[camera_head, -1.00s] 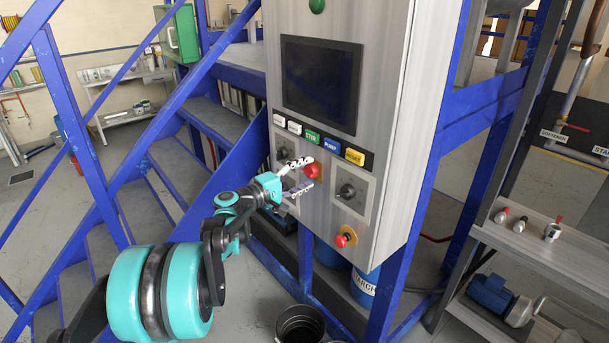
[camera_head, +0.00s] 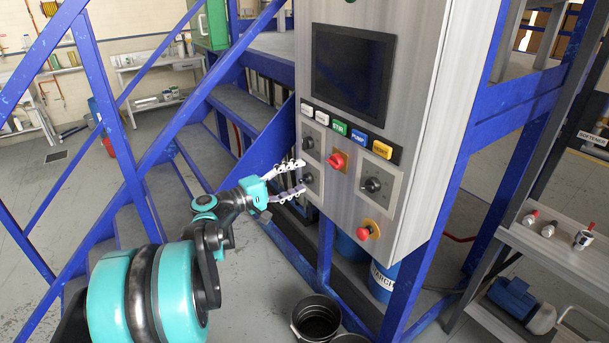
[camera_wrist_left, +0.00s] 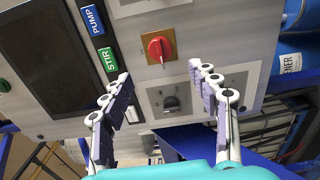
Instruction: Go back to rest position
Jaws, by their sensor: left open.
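My left gripper (camera_head: 294,179) is open and empty in front of the lower left of the grey control cabinet (camera_head: 430,120). Its two fingers are spread near a black knob (camera_head: 308,179). In the left wrist view the open fingers (camera_wrist_left: 160,88) frame a black knob (camera_wrist_left: 171,102), with a red rotary switch (camera_wrist_left: 159,48) on a yellow-brown plate beyond it. In the head view the red switch (camera_head: 336,161) is to the right of the fingers, apart from them. My right gripper does not show in either view.
A dark screen (camera_head: 352,70) and a row of buttons, including STIR (camera_head: 339,127) and PUMP (camera_head: 360,136), are on the cabinet. A red emergency button (camera_head: 352,231) sits below. Blue stairs (camera_head: 170,190) rise at left. A black bucket (camera_head: 316,318) stands on the floor.

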